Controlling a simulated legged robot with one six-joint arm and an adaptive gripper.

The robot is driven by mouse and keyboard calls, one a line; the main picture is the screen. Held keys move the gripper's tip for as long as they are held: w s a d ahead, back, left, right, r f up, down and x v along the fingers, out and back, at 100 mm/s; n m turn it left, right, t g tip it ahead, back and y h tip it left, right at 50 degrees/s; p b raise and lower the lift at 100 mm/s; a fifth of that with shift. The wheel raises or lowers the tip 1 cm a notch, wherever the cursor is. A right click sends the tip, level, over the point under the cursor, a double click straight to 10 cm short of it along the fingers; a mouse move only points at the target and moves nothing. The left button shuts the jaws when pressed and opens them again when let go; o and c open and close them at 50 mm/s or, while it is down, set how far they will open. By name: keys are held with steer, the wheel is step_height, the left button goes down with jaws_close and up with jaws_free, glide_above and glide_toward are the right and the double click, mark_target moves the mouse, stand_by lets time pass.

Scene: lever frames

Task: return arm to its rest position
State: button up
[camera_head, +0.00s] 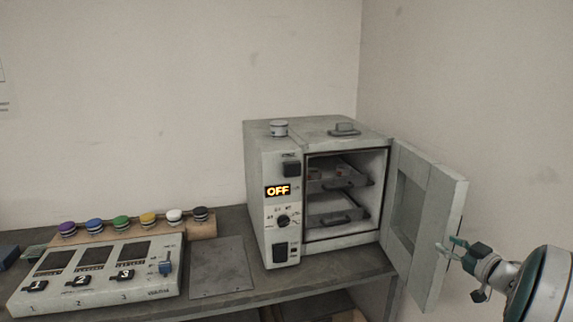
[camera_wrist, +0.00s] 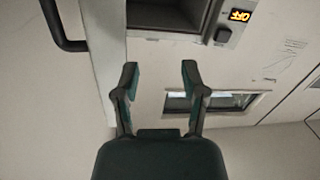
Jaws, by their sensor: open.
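My gripper (camera_head: 446,247) is at the right of the head view, in front of the open oven door (camera_head: 425,220). Its two green-grey fingers stand apart with nothing between them. In the wrist view my gripper (camera_wrist: 159,70) also shows open and empty. Whether a finger touches the door cannot be told from the head view. The grey oven (camera_head: 280,165) stands on the bench with its door swung open to the right. Its display (camera_head: 278,190) reads OFF. In the wrist view the dark oven chamber (camera_wrist: 165,15) and a black bar handle (camera_wrist: 62,30) show at the top.
Two pull-out trays (camera_head: 335,215) sit inside the oven. A control panel (camera_head: 95,275) and a row of several coloured knobs (camera_head: 121,222) are on the bench at left. A flat grey plate (camera_head: 221,268) lies between panel and oven.

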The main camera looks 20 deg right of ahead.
steer(key=w+a+r+m+g+h, duration=0.2)
steer(key=a+r+h, duration=0.2)
steer(key=a, duration=0.4)
steer(key=w+a+r+m+g+h, duration=0.1)
steer(key=w+a+r+m+h, duration=0.15)
steer(key=a+r, duration=0.4)
steer(key=s+a+f+g+y, duration=0.2)
steer(key=s+a+f+g, duration=0.2)
steer(key=s+a, duration=0.7)
steer(key=s+a+f+n+g+y, duration=0.1)
steer(key=s+a+f+g+y, duration=0.2)
steer(key=s+a+f, duration=0.4)
steer(key=s+a+g, duration=0.1)
steer(key=s+a, duration=0.3)
steer(key=a, duration=0.4)
steer(key=shift+a+f+g, duration=0.15)
steer(key=shift+a+g, duration=0.15)
steer(key=shift+a, duration=0.05)
steer(key=shift+n, duration=0.25)
